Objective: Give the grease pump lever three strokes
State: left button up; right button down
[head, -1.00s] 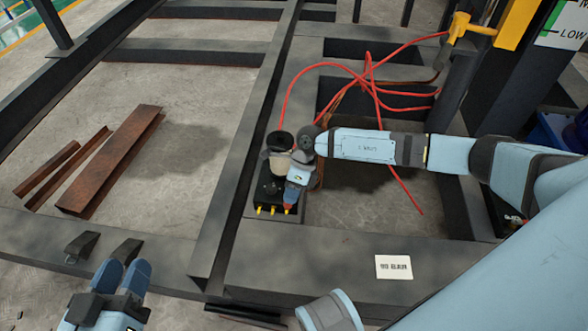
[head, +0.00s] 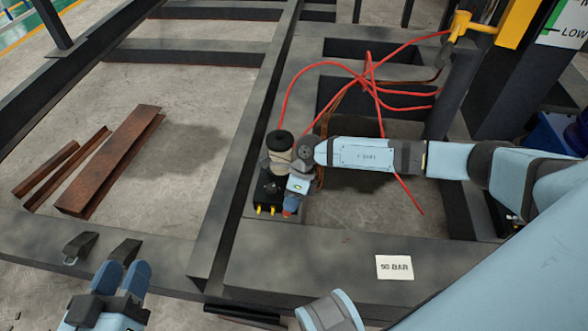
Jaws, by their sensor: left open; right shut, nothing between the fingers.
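The grease pump (head: 268,190) is a dark block with yellow fittings along its front, standing on the steel frame. A pale cylinder with a dark cap (head: 279,142) rises from its back. My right gripper (head: 293,198) is shut at the pump's right side, pointing down, with nothing seen held. A small reddish part (head: 288,212) shows just below its tip; I cannot tell whether this is the lever's end or whether they touch. The rest of the lever is hidden behind my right gripper and wrist. My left gripper (head: 123,270) is open and empty at the lower left, far from the pump.
Red hoses (head: 330,65) loop behind the pump, over frame openings. A "90 BAR" card (head: 394,267) lies on the front beam. Rusty steel sections (head: 112,155) lie on the floor at left. A yellow post (head: 514,22) stands at back right.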

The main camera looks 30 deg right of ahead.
jog(key=shift+s+a+f+b, duration=0.15)
jog(key=shift+f+b, duration=0.15)
jog(key=shift+f, duration=0.35)
jog(key=w+d+r+p, duration=0.2)
jog(key=w+r, duration=0.1)
jog(key=r, duration=0.3)
jog(key=w+d+r+p, duration=0.2)
jog(key=w+r+p, duration=0.1)
jog(key=r, duration=0.2)
jog(key=shift+d+r, duration=0.3)
jog(key=shift+r, duration=0.05)
dwell(0.7)
